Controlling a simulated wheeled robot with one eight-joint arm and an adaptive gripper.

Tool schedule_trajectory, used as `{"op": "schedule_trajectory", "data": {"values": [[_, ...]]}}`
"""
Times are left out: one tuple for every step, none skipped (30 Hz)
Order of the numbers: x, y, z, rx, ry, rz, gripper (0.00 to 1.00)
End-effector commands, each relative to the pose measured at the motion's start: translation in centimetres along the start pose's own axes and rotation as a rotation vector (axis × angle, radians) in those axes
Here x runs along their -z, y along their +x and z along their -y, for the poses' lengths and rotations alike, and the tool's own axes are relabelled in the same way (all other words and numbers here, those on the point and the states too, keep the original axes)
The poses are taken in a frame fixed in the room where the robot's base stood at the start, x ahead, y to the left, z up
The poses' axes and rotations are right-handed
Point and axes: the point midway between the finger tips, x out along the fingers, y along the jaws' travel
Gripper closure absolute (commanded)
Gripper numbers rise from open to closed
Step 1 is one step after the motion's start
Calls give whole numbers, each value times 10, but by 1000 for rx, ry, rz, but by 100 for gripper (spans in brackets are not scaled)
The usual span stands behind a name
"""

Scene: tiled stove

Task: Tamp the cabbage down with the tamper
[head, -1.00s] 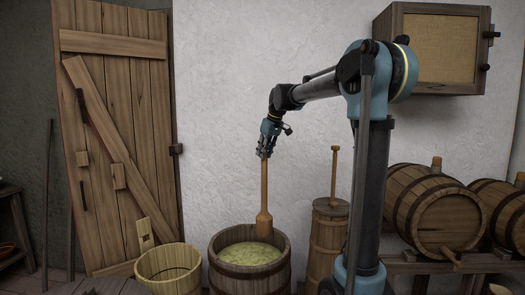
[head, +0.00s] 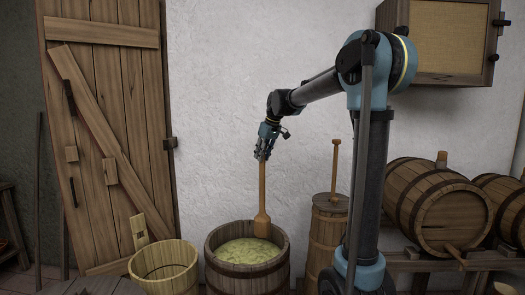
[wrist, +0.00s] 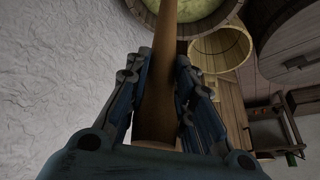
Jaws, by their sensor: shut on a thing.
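The wooden tamper (head: 262,198) hangs upright from my gripper (head: 264,152) in the head view. My gripper is shut on the upper end of its handle; the wrist view shows the handle (wrist: 160,85) between both fingers. The tamper's thick lower end is at the back right part of the mouth of the wooden tub (head: 248,280). The pale green cabbage (head: 245,252) fills the tub to a little below the rim. I cannot tell whether the tamper touches the cabbage.
An empty light wooden bucket (head: 164,276) stands left of the tub. A churn with a stick (head: 328,235) stands right of it, close to my arm. Barrels (head: 437,205) lie on a rack at the right. A white wall (head: 225,120) rises behind, and a plank door (head: 100,130) leans at the left.

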Motion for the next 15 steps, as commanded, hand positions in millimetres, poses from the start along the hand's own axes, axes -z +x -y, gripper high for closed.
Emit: {"op": "schedule_trajectory", "data": {"values": [[-2,6,0,0,0,0,100],[-4,9,0,0,0,0,100],[-5,13,0,0,0,0,100],[-7,16,0,0,0,-1,100],[-8,20,0,0,0,0,100],[-10,24,0,0,0,0,100],[-11,27,0,0,0,0,100],[-12,30,0,0,0,0,100],[-14,34,0,0,0,0,100],[-15,38,0,0,0,0,100],[-17,41,0,0,0,0,100],[-18,45,0,0,0,0,100],[-20,48,0,0,0,0,100],[-21,52,0,0,0,-1,100],[-23,56,0,0,0,-1,100]]}}
